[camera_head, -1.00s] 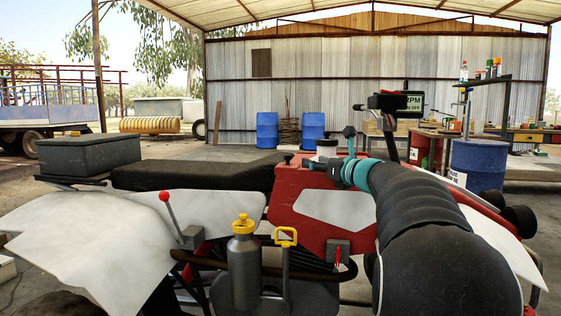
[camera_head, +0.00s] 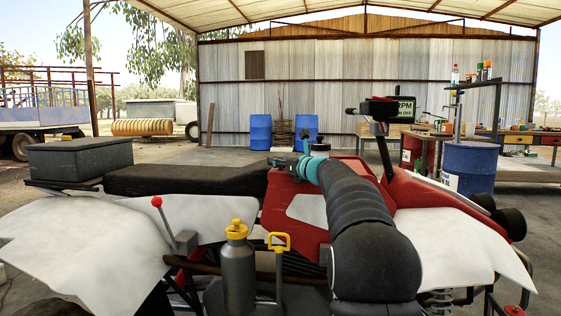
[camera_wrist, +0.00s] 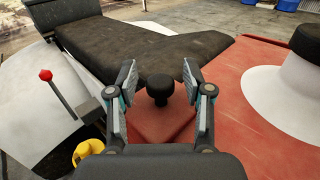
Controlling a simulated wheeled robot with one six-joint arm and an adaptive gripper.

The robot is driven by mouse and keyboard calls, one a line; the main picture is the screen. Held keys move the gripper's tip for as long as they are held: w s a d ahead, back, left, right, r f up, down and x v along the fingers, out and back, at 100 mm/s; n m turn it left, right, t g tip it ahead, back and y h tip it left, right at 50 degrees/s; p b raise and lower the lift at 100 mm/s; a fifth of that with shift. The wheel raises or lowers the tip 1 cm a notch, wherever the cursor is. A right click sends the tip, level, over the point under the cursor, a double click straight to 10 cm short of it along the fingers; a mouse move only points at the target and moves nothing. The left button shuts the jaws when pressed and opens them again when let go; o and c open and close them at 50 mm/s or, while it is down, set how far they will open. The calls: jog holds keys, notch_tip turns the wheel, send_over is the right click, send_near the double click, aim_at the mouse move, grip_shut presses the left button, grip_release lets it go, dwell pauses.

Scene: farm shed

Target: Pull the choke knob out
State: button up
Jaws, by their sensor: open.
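A black knob (camera_wrist: 160,88), which looks like the choke knob, stands up from the red bodywork (camera_wrist: 165,125) of the quad bike in the wrist view. My gripper (camera_wrist: 158,73) is open, with one finger to each side of the knob and a visible gap on both sides. I cannot tell how far the fingertips are above the red panel. In the head view my gripper (camera_head: 283,161) is over the red body just in front of the seat, and the knob cannot be made out there.
The black seat (camera_head: 185,178) is beside the knob. A black cap on a white neck (camera_wrist: 285,85) is at the right in the wrist view. The handlebar (camera_head: 380,115) rises beyond my arm.

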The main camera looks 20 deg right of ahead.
jog(key=shift+w, duration=0.1)
grip_shut()
jog(key=shift+r+p, duration=1.4)
jog(key=shift+r, duration=0.1)
jog(key=shift+c, duration=0.4)
grip_release()
jog(key=shift+o, duration=0.4)
jog(key=s+d, duration=0.2)
jog(key=s, duration=1)
jog(key=shift+d, duration=0.15)
